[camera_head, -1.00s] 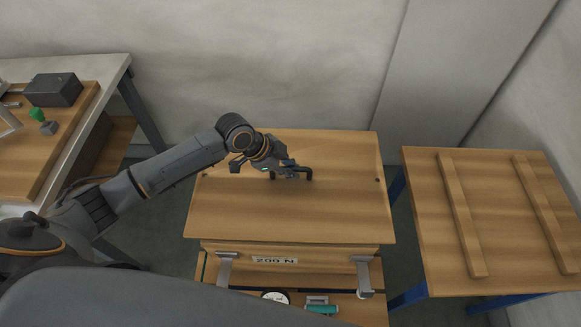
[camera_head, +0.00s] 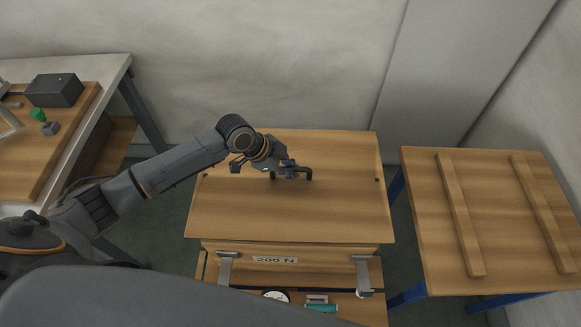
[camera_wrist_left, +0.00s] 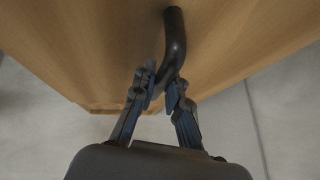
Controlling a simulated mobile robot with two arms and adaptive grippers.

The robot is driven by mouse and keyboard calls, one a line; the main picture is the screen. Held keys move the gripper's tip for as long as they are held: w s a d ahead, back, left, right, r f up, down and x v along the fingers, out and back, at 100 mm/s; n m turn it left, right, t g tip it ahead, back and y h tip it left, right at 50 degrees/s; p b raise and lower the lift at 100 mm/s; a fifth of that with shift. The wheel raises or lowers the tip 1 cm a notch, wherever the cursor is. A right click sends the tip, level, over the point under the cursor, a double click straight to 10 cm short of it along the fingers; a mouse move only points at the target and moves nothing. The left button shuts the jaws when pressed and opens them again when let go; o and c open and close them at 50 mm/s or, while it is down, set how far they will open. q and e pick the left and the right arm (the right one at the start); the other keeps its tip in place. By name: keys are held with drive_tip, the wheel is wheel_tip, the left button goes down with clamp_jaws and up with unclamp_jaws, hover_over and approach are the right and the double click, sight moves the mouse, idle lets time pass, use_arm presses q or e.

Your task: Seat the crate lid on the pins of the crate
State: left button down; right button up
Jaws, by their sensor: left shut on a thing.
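The crate lid (camera_head: 290,217) is a flat wooden board with a black bar handle (camera_head: 308,174) near its middle and a small dark spot near each side edge. My left gripper (camera_head: 292,172) is shut on this handle; the left wrist view shows the fingers (camera_wrist_left: 160,92) on both sides of the black bar (camera_wrist_left: 175,40). The lid lies over the wooden crate (camera_head: 325,258), which has a "200 N" label and two metal latches on its front. The lid hides the pins and the crate's inside. I cannot tell whether the lid touches the rim. My right gripper is out of view.
A wooden-topped table (camera_head: 505,235) with two raised battens (camera_head: 461,215) stands close on the right. A bench (camera_head: 115,75) at the left holds a dark box (camera_head: 54,90) and small parts. A dial and a teal item (camera_head: 321,308) lie in front of the crate.

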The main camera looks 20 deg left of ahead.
use_arm(q)
drive_tip(key=shift+f+b, duration=0.85)
drive_tip(key=shift+f, duration=0.65)
drive_tip(key=c, duration=1.3)
unclamp_jaws()
drive_tip(key=shift+s, duration=0.1)
drive_tip(key=shift+s+a+r, duration=0.1)
drive_tip(key=shift+a+r, duration=0.2)
drive_tip(key=shift+r, duration=0.1)
drive_tip(key=v, duration=1.1)
